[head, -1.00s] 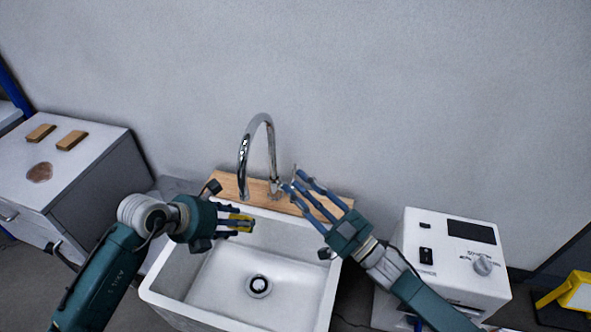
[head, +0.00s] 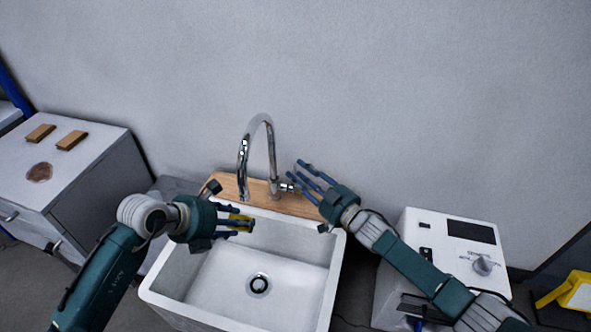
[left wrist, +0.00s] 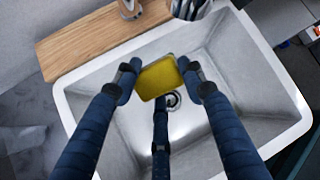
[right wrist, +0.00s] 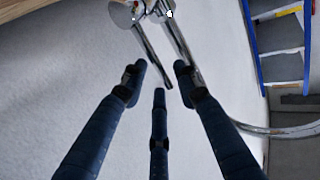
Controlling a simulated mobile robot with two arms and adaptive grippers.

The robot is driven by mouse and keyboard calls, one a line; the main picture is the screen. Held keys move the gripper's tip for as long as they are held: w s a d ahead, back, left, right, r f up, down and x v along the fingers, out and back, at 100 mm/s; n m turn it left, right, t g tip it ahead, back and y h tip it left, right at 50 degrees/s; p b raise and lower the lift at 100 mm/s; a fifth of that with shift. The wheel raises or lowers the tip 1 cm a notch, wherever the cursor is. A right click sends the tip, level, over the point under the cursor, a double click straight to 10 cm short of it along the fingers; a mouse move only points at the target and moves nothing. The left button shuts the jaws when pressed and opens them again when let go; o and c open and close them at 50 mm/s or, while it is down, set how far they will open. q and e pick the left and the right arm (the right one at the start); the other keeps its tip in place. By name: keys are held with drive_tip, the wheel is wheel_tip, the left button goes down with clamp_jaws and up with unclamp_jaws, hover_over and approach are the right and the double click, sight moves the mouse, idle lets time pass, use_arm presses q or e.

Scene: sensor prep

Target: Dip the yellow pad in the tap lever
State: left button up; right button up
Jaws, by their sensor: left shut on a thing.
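My left gripper (head: 246,226) is shut on the yellow pad (left wrist: 157,79), holding it above the back left of the sink basin. In the head view the fingers partly hide the pad (head: 235,216). The chrome tap (head: 271,150) stands behind the sink, its curved spout ending near the pad but apart from it. The tap lever (head: 287,187) is on the right side of the tap's base. My right gripper (head: 302,174) is open and empty, its fingers beside the lever. In the right wrist view, chrome tap parts (right wrist: 150,45) reach towards the spread fingers (right wrist: 158,74); contact is unclear.
The white sink (head: 215,285) has a drain in its floor and a wooden board (head: 232,190) behind it. A white device (head: 442,262) with a knob stands at right. A cabinet (head: 75,170) at left bears two wooden blocks and a brown round patch. The wall is close behind the tap.

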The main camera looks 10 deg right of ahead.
drive_tip(key=shift+x, duration=1.25)
clamp_jaws()
drive_tip(key=shift+s+a+n+t+y, duration=0.2)
drive_tip(key=shift+s+n+t+y, duration=0.1)
drive_tip(key=shift+s+n, duration=0.25)
drive_tip(key=shift+w, duration=0.1)
unclamp_jaws()
